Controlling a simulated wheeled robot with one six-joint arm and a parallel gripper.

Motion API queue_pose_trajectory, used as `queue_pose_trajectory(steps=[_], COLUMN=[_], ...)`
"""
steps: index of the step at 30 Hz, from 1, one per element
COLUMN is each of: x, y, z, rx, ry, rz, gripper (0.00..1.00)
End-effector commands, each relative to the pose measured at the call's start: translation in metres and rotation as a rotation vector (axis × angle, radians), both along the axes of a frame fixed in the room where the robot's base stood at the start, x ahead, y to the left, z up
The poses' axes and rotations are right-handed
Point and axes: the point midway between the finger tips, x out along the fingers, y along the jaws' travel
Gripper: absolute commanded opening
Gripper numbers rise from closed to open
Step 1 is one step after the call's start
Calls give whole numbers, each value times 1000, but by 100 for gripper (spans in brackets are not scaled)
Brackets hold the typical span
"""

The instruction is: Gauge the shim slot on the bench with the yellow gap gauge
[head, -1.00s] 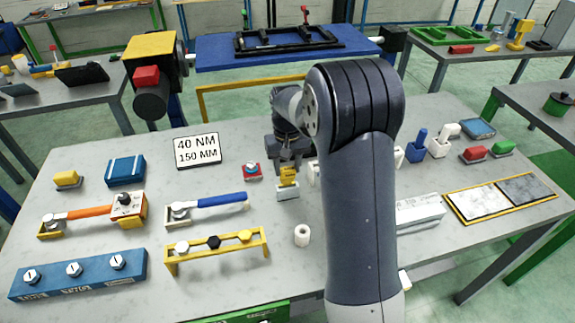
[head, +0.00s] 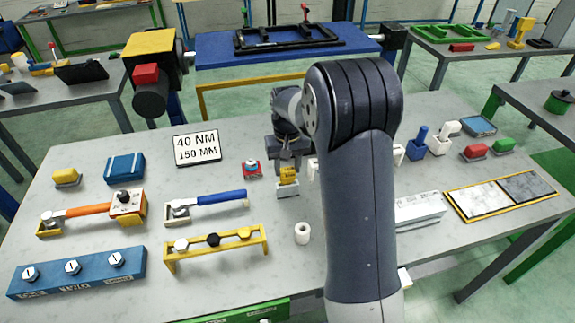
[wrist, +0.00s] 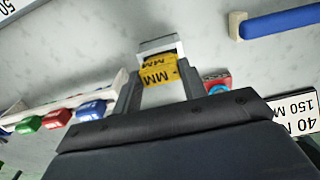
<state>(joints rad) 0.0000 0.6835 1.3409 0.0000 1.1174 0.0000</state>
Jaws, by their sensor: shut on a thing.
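My gripper (head: 287,163) is shut on the yellow gap gauge (head: 288,176) and points down at the bench. In the wrist view the gauge (wrist: 160,72) sits between the two fingers, with dark "MM" lettering on it. A small pale grey block (head: 288,192), which looks like the one with the shim slot, stands on the bench right at the gauge's lower end. It also shows in the wrist view (wrist: 160,45), against the gauge. The slot itself is hidden, and I cannot tell how deep the gauge sits in it.
A white roll (head: 303,233) stands in front of the block. A small red holder (head: 251,169) and a blue-handled wrench (head: 220,198) lie to the left. A yellow rack with bolts (head: 215,248) is nearer the front. My arm hides part of the bench on the right.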

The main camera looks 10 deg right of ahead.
Motion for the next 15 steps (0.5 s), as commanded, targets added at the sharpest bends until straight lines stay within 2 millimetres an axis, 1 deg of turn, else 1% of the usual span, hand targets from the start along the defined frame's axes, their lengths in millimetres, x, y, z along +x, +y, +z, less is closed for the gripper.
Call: queue_pose_trajectory(steps=[15], x=[0], y=[0], z=[-11], rx=[0], ry=[0], rz=[0], gripper=[17])
